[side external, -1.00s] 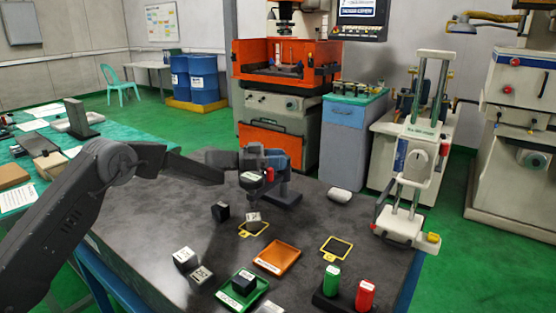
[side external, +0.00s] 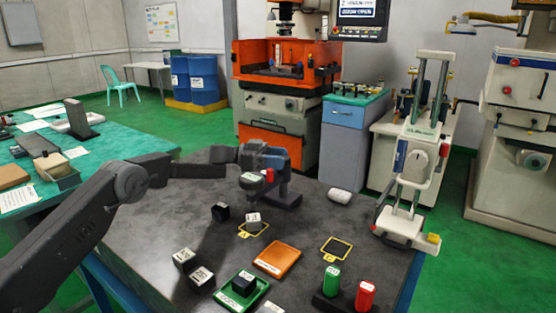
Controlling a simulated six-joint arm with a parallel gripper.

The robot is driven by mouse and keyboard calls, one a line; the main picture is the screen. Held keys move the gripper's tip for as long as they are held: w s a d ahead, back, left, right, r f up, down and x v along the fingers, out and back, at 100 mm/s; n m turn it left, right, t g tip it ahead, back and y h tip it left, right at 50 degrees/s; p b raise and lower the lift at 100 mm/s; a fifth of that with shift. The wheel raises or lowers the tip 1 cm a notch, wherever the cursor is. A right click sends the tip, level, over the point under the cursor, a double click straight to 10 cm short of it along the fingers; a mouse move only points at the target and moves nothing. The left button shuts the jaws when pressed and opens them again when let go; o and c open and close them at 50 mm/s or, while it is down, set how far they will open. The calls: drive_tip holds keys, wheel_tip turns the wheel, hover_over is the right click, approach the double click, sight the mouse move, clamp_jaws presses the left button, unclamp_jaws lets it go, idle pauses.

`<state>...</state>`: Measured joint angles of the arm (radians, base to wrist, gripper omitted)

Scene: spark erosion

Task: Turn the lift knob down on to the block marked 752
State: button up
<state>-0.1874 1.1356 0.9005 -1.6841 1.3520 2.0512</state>
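A small grey-blue stand (side external: 284,180) rises from the dark table at the back, with a pale-labelled head and a small red part (side external: 269,175) on it. I cannot tell which part is the lift knob. A small block with a white, marked top (side external: 253,218) sits below the head, at a yellow-framed pad (side external: 252,231); its number is too small to read. My gripper (side external: 243,157) is at the end of the arm, beside or behind the stand's upper left. Its fingers cannot be made out, nor whether it touches the stand.
Marked blocks (side external: 202,276) lie at front left. A dark block (side external: 220,211) stands left of the pad. A green tray (side external: 238,303) holds another. An orange tray (side external: 277,259), a second yellow-framed pad (side external: 335,248), green and red cylinders (side external: 365,295) and a white columned device (side external: 405,228) are to the right.

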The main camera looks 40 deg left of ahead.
drive_tip(key=shift+a, duration=0.1)
drive_tip(key=v, duration=1.3)
drive_tip(key=shift+s+a, duration=0.2)
drive_tip(key=shift+a, duration=0.1)
